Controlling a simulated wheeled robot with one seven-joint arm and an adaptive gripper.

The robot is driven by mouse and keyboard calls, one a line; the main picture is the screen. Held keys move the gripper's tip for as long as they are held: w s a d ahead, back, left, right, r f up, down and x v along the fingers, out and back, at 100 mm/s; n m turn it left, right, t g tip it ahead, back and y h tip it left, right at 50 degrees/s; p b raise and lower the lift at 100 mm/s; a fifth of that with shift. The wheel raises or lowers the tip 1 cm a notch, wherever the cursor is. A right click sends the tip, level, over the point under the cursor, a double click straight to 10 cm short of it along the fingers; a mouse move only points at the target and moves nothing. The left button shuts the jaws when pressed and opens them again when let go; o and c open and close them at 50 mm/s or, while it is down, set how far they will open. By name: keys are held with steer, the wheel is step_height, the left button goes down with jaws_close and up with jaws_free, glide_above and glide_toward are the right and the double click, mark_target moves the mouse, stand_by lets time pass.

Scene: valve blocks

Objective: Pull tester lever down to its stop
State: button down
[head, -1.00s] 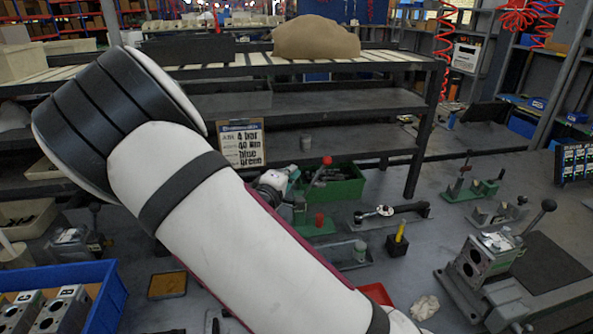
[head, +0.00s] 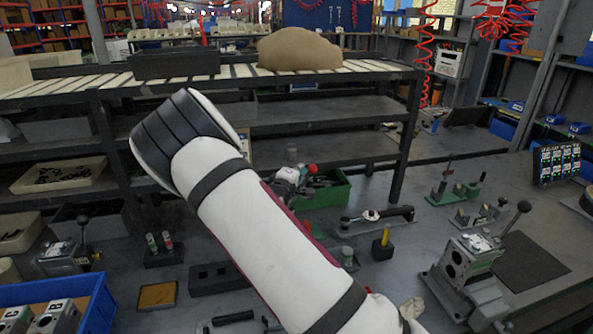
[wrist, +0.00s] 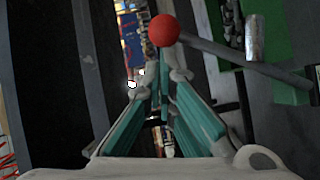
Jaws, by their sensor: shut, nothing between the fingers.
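The tester lever shows in the wrist view as a red ball knob (wrist: 164,30) on a dark rod (wrist: 235,58) that runs off to the right. In the head view a small red knob (head: 312,168) shows just right of my gripper (head: 290,176). In the wrist view my gripper (wrist: 164,72), with teal fingers, is shut and empty. The knob appears just beyond the fingertips; I cannot tell whether they touch. My arm hides much of the tester's body in the head view.
A torque wrench (head: 385,215) and a yellow-handled tool (head: 384,240) lie or stand to the right. A valve block in a fixture (head: 465,265) is at the right front. A blue crate (head: 95,290) is at the left front.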

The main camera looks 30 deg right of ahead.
steer(key=shift+s+d+f+m+y+p, duration=0.2)
steer(key=shift+d+m, duration=0.15)
steer(key=shift+d, duration=0.3)
steer(key=shift+s+d+f+m+y+p, duration=0.1)
steer(key=shift+d+m+y+p, duration=0.1)
steer(key=shift+d+m, duration=0.3)
steer(key=s+d+f+m+y, duration=0.1)
steer(key=d+f+m+y, duration=0.2)
steer(key=f, duration=0.4)
steer(key=s+d+f+m+g+y+p, duration=0.1)
steer(key=d+f+m+y, duration=0.3)
steer(key=d+f, duration=0.3)
steer(key=shift+f+y, duration=0.3)
steer(key=shift+y, duration=0.1)
steer(key=shift+d+f, duration=0.1)
